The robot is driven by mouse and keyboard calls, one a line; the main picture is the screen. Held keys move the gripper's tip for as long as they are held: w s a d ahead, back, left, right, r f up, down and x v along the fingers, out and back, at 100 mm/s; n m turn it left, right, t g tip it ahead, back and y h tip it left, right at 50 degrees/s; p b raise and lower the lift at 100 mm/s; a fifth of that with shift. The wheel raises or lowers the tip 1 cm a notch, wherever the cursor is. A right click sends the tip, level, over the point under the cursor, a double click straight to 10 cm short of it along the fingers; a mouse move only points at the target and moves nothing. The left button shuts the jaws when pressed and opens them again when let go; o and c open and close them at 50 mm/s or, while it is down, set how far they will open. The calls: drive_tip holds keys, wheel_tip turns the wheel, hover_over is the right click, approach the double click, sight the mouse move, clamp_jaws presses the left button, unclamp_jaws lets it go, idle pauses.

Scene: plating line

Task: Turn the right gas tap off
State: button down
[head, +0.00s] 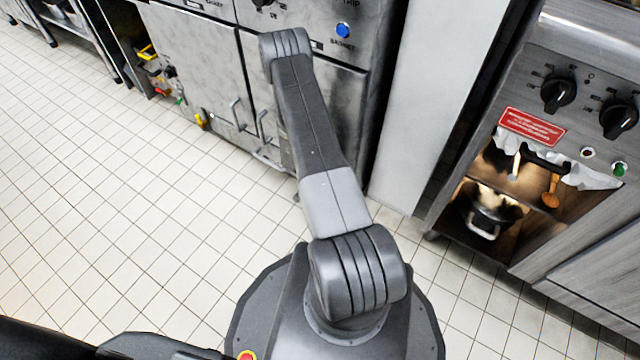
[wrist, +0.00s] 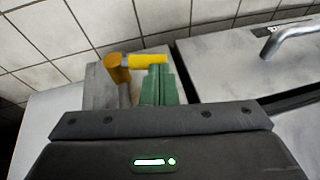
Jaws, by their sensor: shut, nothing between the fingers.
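In the wrist view a gas tap shows a yellow lever (wrist: 148,60) and a brass-coloured body (wrist: 117,72). The lever points to the right in the picture, roughly crosswise to the body's lower part. My gripper (wrist: 160,72) has green fingers, shut together with nothing between them, right at the lever's near side. I cannot tell whether they touch it. The fingers hide part of what lies behind the lever. In the head view small yellow tap parts show low at left, one farther back (head: 147,52) and one nearer (head: 201,121).
Steel fryer cabinets (head: 200,65) with door handles stand behind my arm. A cooker (head: 585,75) with black knobs, a red label and an open shelf holding a pot (head: 490,215) stands at right. The tiled floor (head: 120,200) at left is clear.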

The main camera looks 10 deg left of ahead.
drive_tip(key=shift+w+a+f, duration=0.15)
drive_tip(key=shift+a+f, duration=0.35)
drive_tip(key=shift+f, duration=0.1)
drive_tip(key=shift+a+f, duration=0.1)
drive_tip(key=shift+f, duration=0.05)
idle(0.3)
